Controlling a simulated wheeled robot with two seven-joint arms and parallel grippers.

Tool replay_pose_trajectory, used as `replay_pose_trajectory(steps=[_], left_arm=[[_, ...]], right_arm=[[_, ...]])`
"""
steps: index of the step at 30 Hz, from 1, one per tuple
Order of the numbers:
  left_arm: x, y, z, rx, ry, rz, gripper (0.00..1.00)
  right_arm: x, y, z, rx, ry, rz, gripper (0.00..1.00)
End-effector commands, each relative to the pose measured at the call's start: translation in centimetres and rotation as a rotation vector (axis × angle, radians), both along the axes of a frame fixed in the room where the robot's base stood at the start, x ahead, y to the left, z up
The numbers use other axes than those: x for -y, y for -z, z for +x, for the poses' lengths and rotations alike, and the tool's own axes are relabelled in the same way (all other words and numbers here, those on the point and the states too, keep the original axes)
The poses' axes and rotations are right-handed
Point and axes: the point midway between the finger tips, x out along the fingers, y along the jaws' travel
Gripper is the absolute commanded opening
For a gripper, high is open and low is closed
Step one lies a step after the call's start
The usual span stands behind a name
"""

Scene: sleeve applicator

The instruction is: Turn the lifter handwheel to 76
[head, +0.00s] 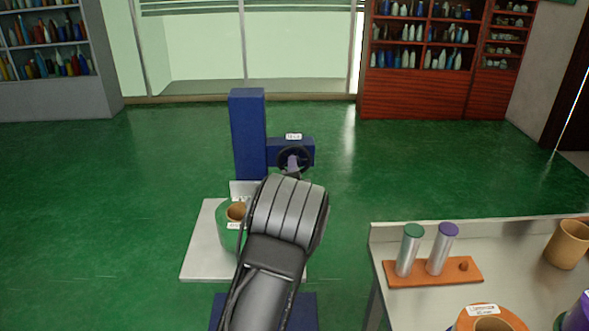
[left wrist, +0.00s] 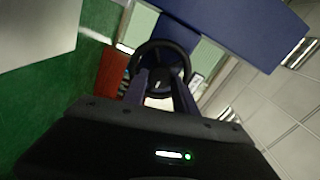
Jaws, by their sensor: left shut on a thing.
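The lifter is a tall blue column (head: 248,130) with a blue block (head: 307,150) on its right side. The dark round handwheel (head: 279,155) is on the front of that block. A small white readout (head: 293,136) sits on top of the block; its digits are too small to read. My left gripper (head: 292,163) is at the handwheel, its purple-grey fingers in front of the wheel's middle. In the left wrist view the fingers (left wrist: 161,88) reach the wheel (left wrist: 160,45) and are shut on it; the exact contact is partly hidden. My right gripper is not in view.
A green roll with a brown core (head: 237,211) stands on the pale base plate (head: 200,250), partly behind my left arm. At right, a table (head: 400,237) holds an orange board (head: 430,280) with two capped cylinders and several rolls. Green floor around is free.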

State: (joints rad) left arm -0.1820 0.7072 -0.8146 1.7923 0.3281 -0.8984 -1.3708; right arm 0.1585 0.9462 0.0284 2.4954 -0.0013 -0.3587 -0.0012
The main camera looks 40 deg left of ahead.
Motion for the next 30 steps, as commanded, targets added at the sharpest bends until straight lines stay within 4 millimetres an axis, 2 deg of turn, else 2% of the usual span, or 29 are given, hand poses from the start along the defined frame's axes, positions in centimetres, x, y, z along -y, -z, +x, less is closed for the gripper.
replay_pose_trajectory(steps=[8, 9, 16, 25, 30], left_arm=[[0.0, 0.1, -0.1, -0.002, -0.002, -0.001, 0.0], [0.0, 0.1, -0.1, -0.002, -0.002, -0.002, 0.35], [0.0, 0.1, 0.0, -0.001, -0.001, -0.001, 0.54], [0.1, 0.0, -0.1, 0.001, 0.0, -0.001, 0.55], [0.9, 0.0, -1.0, 0.001, 0.0, -0.002, 0.55]], right_arm=[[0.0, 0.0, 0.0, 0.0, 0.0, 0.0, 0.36], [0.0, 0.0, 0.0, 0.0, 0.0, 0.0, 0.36], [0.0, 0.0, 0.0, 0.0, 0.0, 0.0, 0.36], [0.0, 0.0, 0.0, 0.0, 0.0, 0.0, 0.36], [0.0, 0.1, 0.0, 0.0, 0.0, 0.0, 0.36]])
